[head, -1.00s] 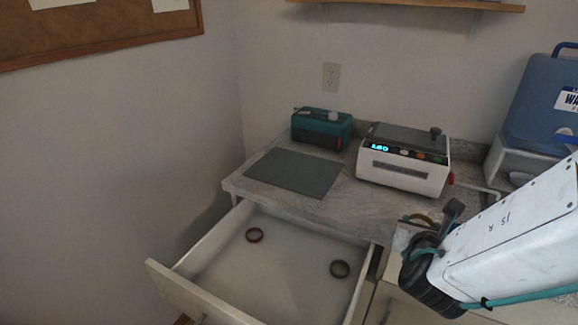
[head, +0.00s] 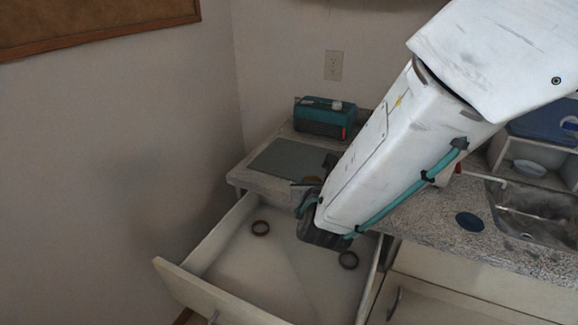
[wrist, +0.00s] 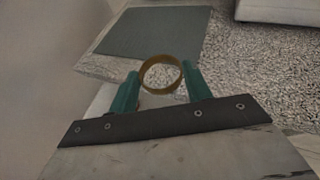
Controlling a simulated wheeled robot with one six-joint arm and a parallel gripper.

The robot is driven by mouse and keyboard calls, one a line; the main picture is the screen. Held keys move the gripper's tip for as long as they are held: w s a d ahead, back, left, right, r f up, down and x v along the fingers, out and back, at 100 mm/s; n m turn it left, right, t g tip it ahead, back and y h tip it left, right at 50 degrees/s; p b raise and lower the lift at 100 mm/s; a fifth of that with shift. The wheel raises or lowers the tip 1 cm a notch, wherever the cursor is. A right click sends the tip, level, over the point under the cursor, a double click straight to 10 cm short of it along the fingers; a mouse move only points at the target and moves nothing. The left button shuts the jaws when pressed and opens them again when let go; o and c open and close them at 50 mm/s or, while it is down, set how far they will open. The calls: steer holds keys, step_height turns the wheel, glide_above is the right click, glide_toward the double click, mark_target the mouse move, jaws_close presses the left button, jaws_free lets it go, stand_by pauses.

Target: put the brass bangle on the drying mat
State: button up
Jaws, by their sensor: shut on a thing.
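The brass bangle (wrist: 161,75) is held upright between the two teal fingers of my gripper (wrist: 160,80) in the wrist view. My gripper is shut on it. The drying mat (wrist: 155,32), a flat dark grey-green rectangle, lies on the counter beyond the bangle in the wrist view. In the head view the mat (head: 283,160) lies at the counter's left end, its right part covered by my arm. There my gripper is near the mat's right front side, above the counter's front edge and open drawer.
A teal box (head: 325,117) stands behind the mat. A sink (head: 535,209) and a dark blue disc (head: 470,221) are at the right.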

glide_above(301, 177)
steer(key=shift+d+f, duration=0.15)
steer(key=shift+f, duration=2.25)
steer(key=o, duration=1)
steer(key=shift+f, duration=0.15)
steer(key=shift+c, duration=0.2)
steer(key=shift+r, duration=0.2)
steer(key=v, duration=1.2)
